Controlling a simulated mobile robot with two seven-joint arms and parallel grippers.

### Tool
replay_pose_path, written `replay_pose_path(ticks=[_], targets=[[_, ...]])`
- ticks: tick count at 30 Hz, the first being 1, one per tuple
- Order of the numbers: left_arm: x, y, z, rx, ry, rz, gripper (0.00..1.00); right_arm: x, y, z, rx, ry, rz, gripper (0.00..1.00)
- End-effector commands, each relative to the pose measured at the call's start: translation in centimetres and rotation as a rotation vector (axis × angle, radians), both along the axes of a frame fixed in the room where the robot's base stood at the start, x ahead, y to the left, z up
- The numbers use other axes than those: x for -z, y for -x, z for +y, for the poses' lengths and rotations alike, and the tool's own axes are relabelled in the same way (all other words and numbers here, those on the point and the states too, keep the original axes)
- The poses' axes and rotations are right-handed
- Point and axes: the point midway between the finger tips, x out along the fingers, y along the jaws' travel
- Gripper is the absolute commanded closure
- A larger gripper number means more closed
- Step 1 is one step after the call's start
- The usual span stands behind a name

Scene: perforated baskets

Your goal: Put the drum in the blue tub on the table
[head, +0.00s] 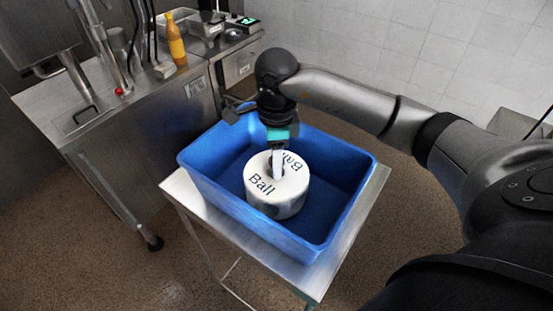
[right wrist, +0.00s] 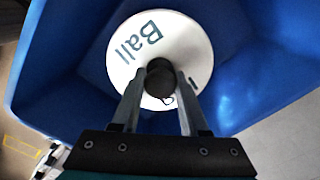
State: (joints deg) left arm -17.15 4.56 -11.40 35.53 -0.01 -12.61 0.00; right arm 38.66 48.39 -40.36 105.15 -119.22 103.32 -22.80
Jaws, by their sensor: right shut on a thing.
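The drum (head: 277,198) is a white cylinder with "Ball" printed on its top and a dark knob in the middle. It is upright inside the blue tub (head: 340,160), which stands on a small metal table (head: 170,183). I cannot tell whether it touches the tub's floor. My right gripper (head: 277,168) is over the drum, shut on its knob. In the right wrist view the two fingers (right wrist: 160,88) sit on either side of the knob, with the drum's white top (right wrist: 185,45) below. My left gripper is not in view.
A steel counter (head: 130,110) stands at the left and back, with an orange bottle (head: 176,40) and a scale with a green display (head: 246,21) on it. A tiled wall (head: 400,45) is behind. The tub has free room around the drum.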

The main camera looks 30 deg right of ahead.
Motion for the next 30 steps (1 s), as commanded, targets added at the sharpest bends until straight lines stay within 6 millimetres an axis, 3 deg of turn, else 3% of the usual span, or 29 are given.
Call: replay_pose_path(ticks=[5,6,15,20,26,30], targets=[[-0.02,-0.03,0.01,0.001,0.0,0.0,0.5,-0.17,-0.1,0.0,0.0,-0.001,-0.004,1.0],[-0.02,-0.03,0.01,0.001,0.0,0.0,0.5,-0.17,-0.1,0.0,0.0,-0.001,-0.004,0.55],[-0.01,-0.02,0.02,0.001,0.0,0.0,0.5,-0.07,-0.04,0.0,0.0,0.0,-0.001,0.21],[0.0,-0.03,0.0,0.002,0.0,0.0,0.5,-0.03,-0.02,0.01,0.0,0.0,-0.001,0.21],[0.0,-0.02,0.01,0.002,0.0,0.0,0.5,0.07,0.05,0.01,0.0,0.0,0.002,0.01],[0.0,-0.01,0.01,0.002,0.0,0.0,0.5,0.03,0.03,0.01,0.0,0.0,0.001,0.0]])
